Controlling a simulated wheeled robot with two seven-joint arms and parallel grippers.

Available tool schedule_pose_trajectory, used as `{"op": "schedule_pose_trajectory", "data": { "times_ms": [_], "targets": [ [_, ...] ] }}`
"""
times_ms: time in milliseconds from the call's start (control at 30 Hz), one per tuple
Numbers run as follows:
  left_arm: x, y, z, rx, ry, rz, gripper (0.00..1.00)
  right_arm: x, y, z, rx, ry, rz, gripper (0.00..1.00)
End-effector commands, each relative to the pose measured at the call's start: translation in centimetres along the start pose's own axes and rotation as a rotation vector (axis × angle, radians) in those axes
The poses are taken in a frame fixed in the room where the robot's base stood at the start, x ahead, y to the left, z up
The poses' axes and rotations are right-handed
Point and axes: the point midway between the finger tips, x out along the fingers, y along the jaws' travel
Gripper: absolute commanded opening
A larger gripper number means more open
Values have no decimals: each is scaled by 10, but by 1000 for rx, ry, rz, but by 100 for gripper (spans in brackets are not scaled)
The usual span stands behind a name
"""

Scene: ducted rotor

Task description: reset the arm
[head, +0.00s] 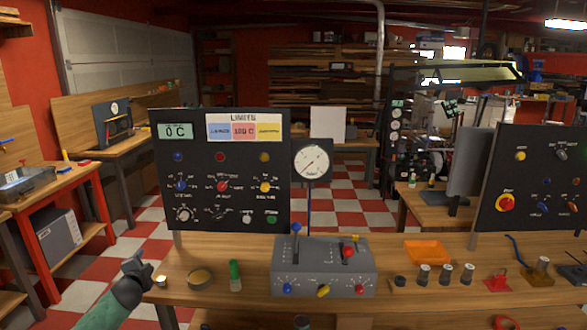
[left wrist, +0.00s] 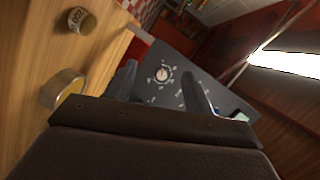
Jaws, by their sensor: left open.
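My left gripper (head: 138,266) is at the lower left of the head view, near the left end of the wooden workbench (head: 228,307). Its jaws are open, and I see nothing held between them. In the left wrist view the two fingers (left wrist: 160,85) stand apart, with the black panel (left wrist: 158,62) and its knob beyond them. In the head view that control panel (head: 221,208) stands upright on the bench, to the right of the gripper. My right gripper is not in view.
Near the left gripper are a small cup (head: 161,281), a round tin (head: 200,278) and a green-topped item (head: 235,275). A grey control box (head: 323,268) with levers stands mid-bench. Right of it are an orange tray (head: 427,251) and several small cylinders. A second panel (head: 535,190) stands far right.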

Motion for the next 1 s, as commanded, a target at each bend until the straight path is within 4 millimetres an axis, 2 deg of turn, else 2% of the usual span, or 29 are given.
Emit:
{"op": "schedule_pose_trajectory", "data": {
  "times_ms": [100,167,367,467,567,700,767,1000],
  "targets": [
    [-2,10,3,-113,-68,39,52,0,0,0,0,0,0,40],
    [-6,26,3,-180,-107,72,52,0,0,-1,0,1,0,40],
    [-28,98,7,-347,-223,191,52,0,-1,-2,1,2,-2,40],
    [-45,143,9,-414,-278,258,52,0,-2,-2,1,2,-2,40],
    [-68,194,9,-479,-334,334,52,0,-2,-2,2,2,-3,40],
    [-109,271,11,-555,-415,445,52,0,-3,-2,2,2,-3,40],
    [-129,302,11,-580,-447,492,52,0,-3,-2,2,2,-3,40],
    [-219,420,8,-664,-550,665,52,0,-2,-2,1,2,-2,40]
  ]
}}
